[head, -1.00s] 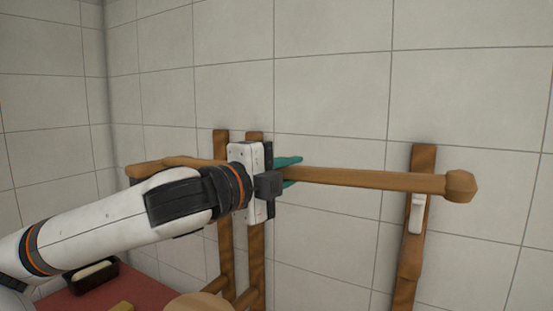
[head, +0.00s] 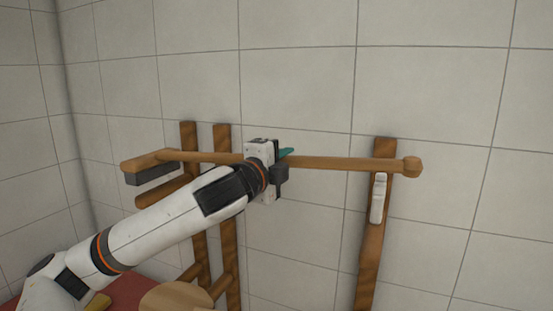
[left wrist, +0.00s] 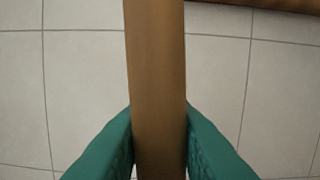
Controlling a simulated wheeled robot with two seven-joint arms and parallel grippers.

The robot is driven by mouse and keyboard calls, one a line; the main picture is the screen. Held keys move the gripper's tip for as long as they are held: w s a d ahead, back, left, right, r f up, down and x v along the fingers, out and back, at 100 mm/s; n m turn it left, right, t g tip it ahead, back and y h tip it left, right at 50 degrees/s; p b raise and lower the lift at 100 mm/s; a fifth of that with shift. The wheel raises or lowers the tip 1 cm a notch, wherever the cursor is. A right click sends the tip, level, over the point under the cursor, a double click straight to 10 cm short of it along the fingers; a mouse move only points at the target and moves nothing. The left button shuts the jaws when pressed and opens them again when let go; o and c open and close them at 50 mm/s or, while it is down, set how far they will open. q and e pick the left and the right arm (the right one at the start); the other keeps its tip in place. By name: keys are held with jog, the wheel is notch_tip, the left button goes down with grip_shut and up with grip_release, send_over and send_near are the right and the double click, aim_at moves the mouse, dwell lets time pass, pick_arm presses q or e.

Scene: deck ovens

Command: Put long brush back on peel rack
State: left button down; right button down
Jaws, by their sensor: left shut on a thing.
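The long brush (head: 340,164) has a wooden handle with a round knob at its right end and a wooden head with dark bristles at its left end. It is held roughly level. My left gripper (head: 284,170) is shut on the handle near its middle. In the left wrist view the teal fingers (left wrist: 158,150) press on both sides of the handle (left wrist: 156,70). The wooden peel rack (head: 372,240) stands against the tiled wall, with posts at left and right. The handle's right part crosses in front of the right post's top; contact cannot be told. My right gripper is out of view.
A white clip-like piece (head: 378,198) sits on the right post. A round wooden peel (head: 175,297) shows low at the left posts. A red surface (head: 125,290) lies at the lower left. The wall above the rack is clear.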

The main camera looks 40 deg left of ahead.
pick_arm(q)
jog(key=w+a+f+b, duration=0.1)
jog(key=w+f, duration=0.2)
jog(key=w, duration=0.2)
jog(key=shift+a+f, duration=0.15)
jog(key=shift+f, duration=0.25)
jog(key=shift+w, duration=0.1)
jog(key=c, duration=1.2)
grip_release()
jog(key=shift+f+b, duration=0.1)
jog(key=shift+b, duration=0.2)
jog(key=s+b, duration=0.2)
jog(key=s, duration=0.2)
jog(key=s+d+b, duration=0.1)
jog(key=s, duration=0.3)
jog(key=s+b, duration=0.2)
jog(key=s, duration=0.2)
jog(key=shift+d+b, duration=0.15)
jog(key=shift+b, duration=0.2)
